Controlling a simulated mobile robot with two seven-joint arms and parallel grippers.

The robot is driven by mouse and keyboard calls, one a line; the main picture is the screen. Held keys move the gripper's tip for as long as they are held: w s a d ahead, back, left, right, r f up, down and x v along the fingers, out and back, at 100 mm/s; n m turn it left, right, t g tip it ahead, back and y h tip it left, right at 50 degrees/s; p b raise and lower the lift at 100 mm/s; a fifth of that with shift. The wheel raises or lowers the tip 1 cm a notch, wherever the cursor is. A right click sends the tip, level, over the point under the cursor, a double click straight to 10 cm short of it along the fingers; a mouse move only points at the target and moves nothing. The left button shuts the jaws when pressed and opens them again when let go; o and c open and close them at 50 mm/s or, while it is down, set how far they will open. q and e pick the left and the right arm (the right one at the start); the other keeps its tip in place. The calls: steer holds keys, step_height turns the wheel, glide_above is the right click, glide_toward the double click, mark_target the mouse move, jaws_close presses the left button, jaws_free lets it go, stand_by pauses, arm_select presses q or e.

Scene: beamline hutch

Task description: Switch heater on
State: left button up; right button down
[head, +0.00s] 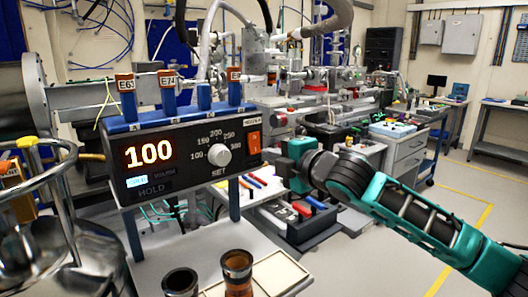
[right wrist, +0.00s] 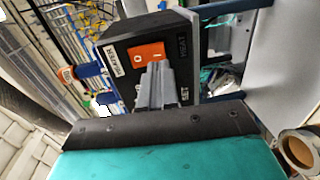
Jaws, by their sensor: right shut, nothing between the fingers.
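My right gripper (head: 268,157) is shut and empty, just right of the switch. In the right wrist view its fingertips (right wrist: 157,70) overlap the switch's lower edge; I cannot tell whether they touch. My left gripper is out of view.
Several blue-and-orange labelled holders (head: 168,90) stand on top of the heater. Two amber cups (head: 237,272) stand on the bench below. A metal vessel (head: 95,255) is at the left front. Open floor (head: 400,262) lies at the right.

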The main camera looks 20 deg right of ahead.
mark_target(256, 150)
steer(key=shift+x, duration=1.6)
steer(key=shift+w+a+f+b, duration=0.1)
steer(key=shift+w+f+b, duration=0.15)
steer(key=shift+b, duration=0.25)
steer(key=shift+s+r+t, duration=0.1)
steer(key=shift+r+t, duration=0.1)
steer(key=shift+t, duration=0.1)
